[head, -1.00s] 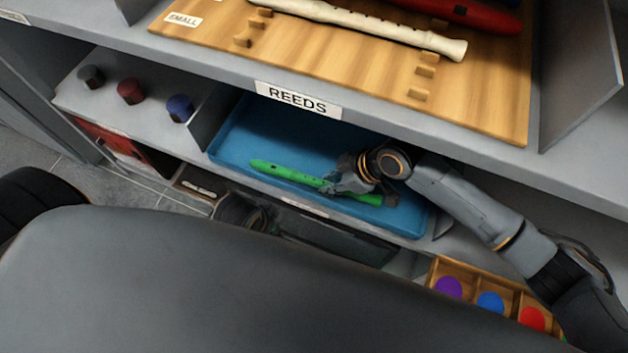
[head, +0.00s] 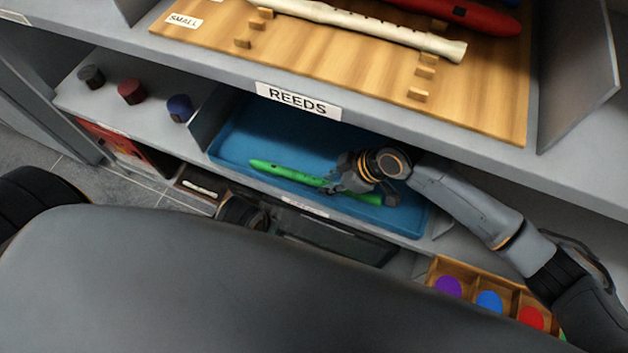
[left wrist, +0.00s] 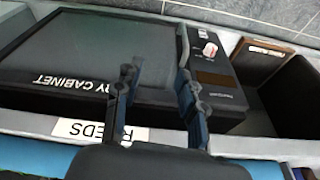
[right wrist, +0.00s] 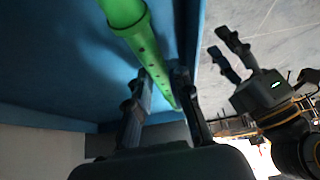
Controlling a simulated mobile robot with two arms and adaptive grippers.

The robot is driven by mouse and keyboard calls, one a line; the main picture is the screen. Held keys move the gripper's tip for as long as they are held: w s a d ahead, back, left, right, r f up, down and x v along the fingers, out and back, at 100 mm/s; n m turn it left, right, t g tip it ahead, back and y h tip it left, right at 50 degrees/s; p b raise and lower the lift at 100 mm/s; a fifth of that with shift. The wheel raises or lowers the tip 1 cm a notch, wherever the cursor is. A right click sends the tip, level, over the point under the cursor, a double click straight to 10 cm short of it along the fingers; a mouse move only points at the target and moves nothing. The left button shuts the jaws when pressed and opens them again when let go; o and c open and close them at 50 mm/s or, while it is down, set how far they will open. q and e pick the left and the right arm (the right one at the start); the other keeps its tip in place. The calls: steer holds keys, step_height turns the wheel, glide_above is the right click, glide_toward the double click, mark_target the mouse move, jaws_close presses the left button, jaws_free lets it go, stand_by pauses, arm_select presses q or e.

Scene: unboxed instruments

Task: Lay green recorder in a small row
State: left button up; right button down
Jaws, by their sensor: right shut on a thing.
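The green recorder (head: 290,173) lies in the blue tray (head: 235,150) on the lower shelf; it also shows in the right wrist view (right wrist: 128,22). My right gripper (head: 340,183) is shut on the recorder near its middle. In the right wrist view its fingers (right wrist: 160,85) sit on either side of the recorder's body. The row board (head: 480,95), wooden with small pegs and a "SMALL" label, is on the upper shelf. A cream recorder (head: 370,28) and a red one (head: 460,12) lie on it. My left gripper (left wrist: 155,85) is open and empty in the left wrist view.
The upper shelf edge with the "REEDS" label (head: 298,101) overhangs the tray. Dark, red and blue round pieces (head: 131,91) stand left of it. A dry cabinet (left wrist: 90,55) is in front of my left gripper. A wooden box with coloured discs (head: 490,300) sits lower right.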

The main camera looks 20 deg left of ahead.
mark_target(318, 180)
arm_select(q)
steer(key=shift+w, duration=0.1)
arm_select(e)
steer(key=shift+r, duration=0.1)
steer(key=shift+r+p, duration=0.2)
steer(key=shift+p, duration=0.1)
steer(key=shift+r, duration=0.25)
steer(key=shift+r+p, duration=0.3)
steer(key=shift+p, duration=0.3)
steer(key=shift+r+p, duration=0.3)
steer(key=shift+p, duration=0.05)
steer(key=shift+r+p, duration=0.65)
steer(key=shift+p, duration=0.05)
steer(key=shift+r+p, duration=0.3)
steer(key=shift+r, duration=0.05)
arm_select(q)
steer(key=s+f, duration=0.3)
steer(key=f, duration=0.4)
steer(key=s+f+g, duration=0.1)
steer(key=s+f, duration=0.2)
steer(key=f, duration=0.4)
steer(key=shift+a+f, duration=0.35)
steer(key=shift+f, duration=0.05)
arm_select(e)
steer(key=shift+r, duration=0.15)
